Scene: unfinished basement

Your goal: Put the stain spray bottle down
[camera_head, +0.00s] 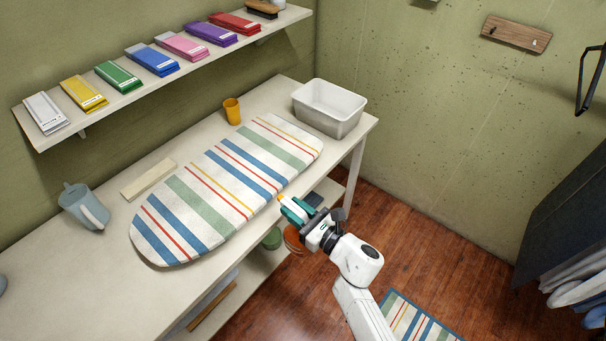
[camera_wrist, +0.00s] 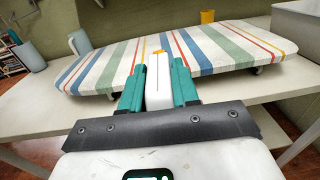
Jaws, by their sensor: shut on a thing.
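My gripper (camera_head: 297,211) is at the front edge of the table, just off the near side of the striped ironing pad. In the wrist view its two teal fingers (camera_wrist: 158,88) are shut on the stain spray bottle (camera_wrist: 159,82), a white bottle with a yellow-orange tip. In the head view only the bottle's yellow tip (camera_head: 281,198) shows clearly; the fingers hide most of the rest. The bottle is held between the fingers, and the pad lies beyond it. I cannot tell whether the bottle touches anything else.
The striped pad (camera_head: 221,190) covers much of the table (camera_head: 60,262). A grey-blue jug (camera_head: 85,205), an orange cup (camera_head: 232,111) and a white bin (camera_head: 330,106) stand on it. A wooden strip (camera_head: 148,179) lies behind the pad. Bare tabletop shows at the left front.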

